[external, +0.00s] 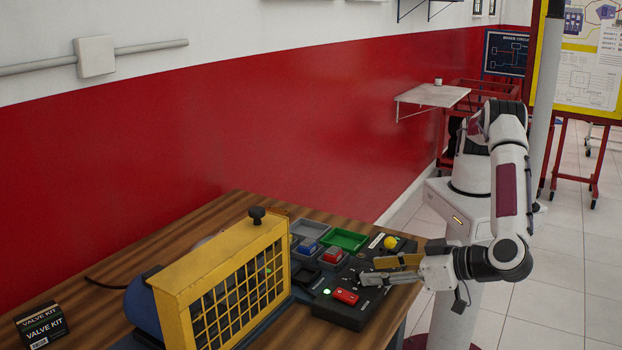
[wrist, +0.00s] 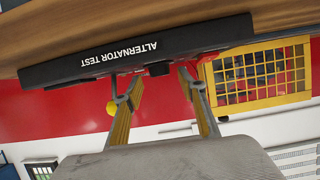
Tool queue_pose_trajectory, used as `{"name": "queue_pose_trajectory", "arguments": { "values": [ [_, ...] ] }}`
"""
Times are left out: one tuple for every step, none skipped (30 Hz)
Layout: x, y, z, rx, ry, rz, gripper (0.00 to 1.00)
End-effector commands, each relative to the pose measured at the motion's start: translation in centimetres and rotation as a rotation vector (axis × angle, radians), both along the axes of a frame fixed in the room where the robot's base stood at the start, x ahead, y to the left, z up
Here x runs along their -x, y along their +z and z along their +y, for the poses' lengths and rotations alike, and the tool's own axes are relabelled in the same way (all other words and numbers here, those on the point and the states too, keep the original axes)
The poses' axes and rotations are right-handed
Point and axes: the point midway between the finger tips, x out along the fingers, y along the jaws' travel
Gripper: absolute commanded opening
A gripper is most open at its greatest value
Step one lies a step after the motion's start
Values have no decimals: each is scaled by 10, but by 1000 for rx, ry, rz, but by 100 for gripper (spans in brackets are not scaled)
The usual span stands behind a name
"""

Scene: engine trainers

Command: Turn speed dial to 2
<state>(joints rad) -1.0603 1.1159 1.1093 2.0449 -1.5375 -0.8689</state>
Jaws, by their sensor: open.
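My gripper (external: 371,271) reaches in from the right, low over the black control panel (external: 338,314), with its fingers apart and nothing held. In the wrist view my gripper (wrist: 151,80) has one fingertip on each side of a small dark knob (wrist: 158,69) on the panel. This knob may be the speed dial; no number marks are readable. Whether the fingers touch it cannot be told. The panel (wrist: 60,72) shows upside down there, lettered "ALTERNATOR TEST". In the external view the gripper hides part of the panel top, and no dial can be made out.
A yellow guard cage (external: 235,275) stands left of the panel. A green tray (external: 345,238) lies behind. A valve kit box (external: 42,325) sits far left.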

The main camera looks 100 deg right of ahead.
Motion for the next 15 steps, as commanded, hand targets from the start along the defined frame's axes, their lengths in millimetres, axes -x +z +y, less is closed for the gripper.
{"name": "queue_pose_trajectory", "arguments": {
  "values": [
    [-4,-2,-4,1,-1,1,40],
    [-6,-3,-6,1,-1,1,40],
    [-8,-5,-8,1,-1,1,40],
    [-9,-6,-10,1,-1,1,40],
    [-11,-6,-11,1,-1,1,40],
    [-13,-7,-13,1,-1,1,40],
    [-14,-8,-14,0,-1,0,40],
    [-14,-9,-15,0,-1,1,40],
    [-15,-9,-15,-1,0,1,40],
    [-16,-9,-16,-1,0,1,40],
    [-16,-10,-16,-1,0,1,40],
    [-16,-10,-16,-1,0,1,40],
    [-16,-10,-16,-1,1,0,40],
    [-16,-10,-16,-1,1,0,40],
    [-16,-10,-16,-1,1,0,40]
  ]
}}
